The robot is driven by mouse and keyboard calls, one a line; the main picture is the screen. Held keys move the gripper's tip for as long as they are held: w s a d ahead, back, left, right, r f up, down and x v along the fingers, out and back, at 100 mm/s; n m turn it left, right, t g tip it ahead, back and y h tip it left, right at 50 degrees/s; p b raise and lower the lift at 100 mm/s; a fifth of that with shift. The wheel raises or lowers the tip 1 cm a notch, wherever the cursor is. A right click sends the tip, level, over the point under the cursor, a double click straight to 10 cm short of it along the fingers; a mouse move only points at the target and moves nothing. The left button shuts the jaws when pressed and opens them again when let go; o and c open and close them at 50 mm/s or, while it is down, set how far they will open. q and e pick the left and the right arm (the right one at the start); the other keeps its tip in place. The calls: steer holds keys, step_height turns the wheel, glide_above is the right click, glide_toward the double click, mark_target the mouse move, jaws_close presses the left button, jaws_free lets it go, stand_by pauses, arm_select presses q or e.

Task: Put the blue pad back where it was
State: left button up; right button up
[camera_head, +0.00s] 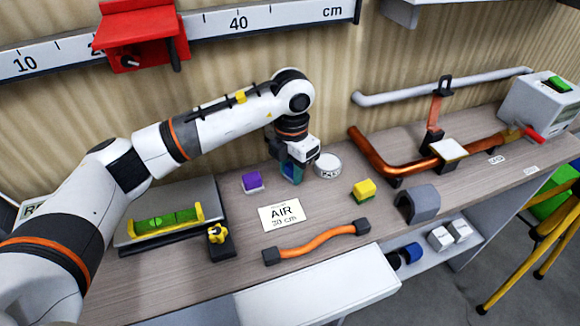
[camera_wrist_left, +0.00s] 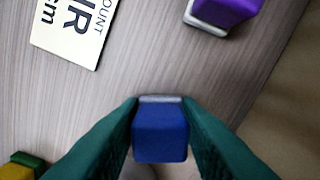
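The blue pad (camera_wrist_left: 160,132) is a small blue block with a pale grey edge, seen in the left wrist view between the dark green fingers. My left gripper (camera_head: 291,173) points down at the wooden bench and is shut on the pad, with a finger against each side. In the head view the fingers mostly hide the pad. It is at or just above the bench top; I cannot tell which. The card marked AIR 30 cm (camera_head: 282,215) lies in front of the gripper. The purple pad (camera_head: 252,183) sits to its left on a pale base. My right gripper is not in view.
A round white tin (camera_head: 328,165) stands close right of the gripper. A yellow pad (camera_head: 363,190), an orange cable (camera_head: 318,240) and a grey arch (camera_head: 417,204) lie farther forward or right. A copper pipe (camera_head: 372,157) runs behind. Bench between card and yellow pad is clear.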

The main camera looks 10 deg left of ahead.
mark_target(290, 165)
arm_select(q)
steer(key=o, duration=0.4)
steer(key=shift+w+a+f, duration=0.1)
steer(key=shift+a, duration=0.05)
steer(key=shift+o, duration=0.2)
step_height(290, 165, up, 8)
